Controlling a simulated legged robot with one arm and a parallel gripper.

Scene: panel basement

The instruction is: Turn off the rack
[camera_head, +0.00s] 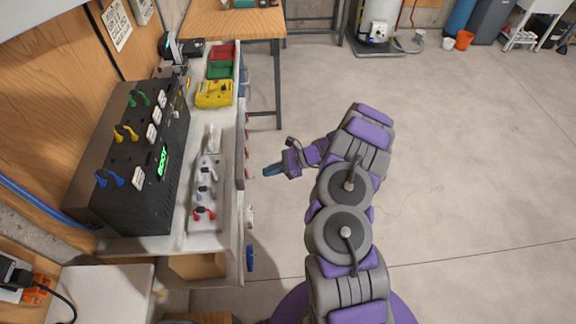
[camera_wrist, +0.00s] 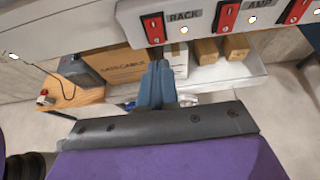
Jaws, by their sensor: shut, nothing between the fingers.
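In the wrist view a light panel edge runs along the top with red rocker switches. The leftmost switch (camera_wrist: 153,28) has the label RACK (camera_wrist: 184,15) and a lit lamp just right of it. To its right is another red switch (camera_wrist: 227,17) beside the label AMP. My gripper (camera_wrist: 157,75) is shut and empty, its blue fingertips just below the leftmost switch in the picture; I cannot tell whether they touch it. In the head view my gripper (camera_head: 272,171) is right of the bench edge. A black rack unit (camera_head: 140,160) on the bench shows green BOOT text.
The bench (camera_head: 225,205) carries red, green and yellow trays (camera_head: 214,93) and a grey strip with several levers (camera_head: 206,185). A wooden table (camera_head: 232,24) stands behind. Boxes sit on a lower shelf (camera_wrist: 225,82). The floor to the right is open.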

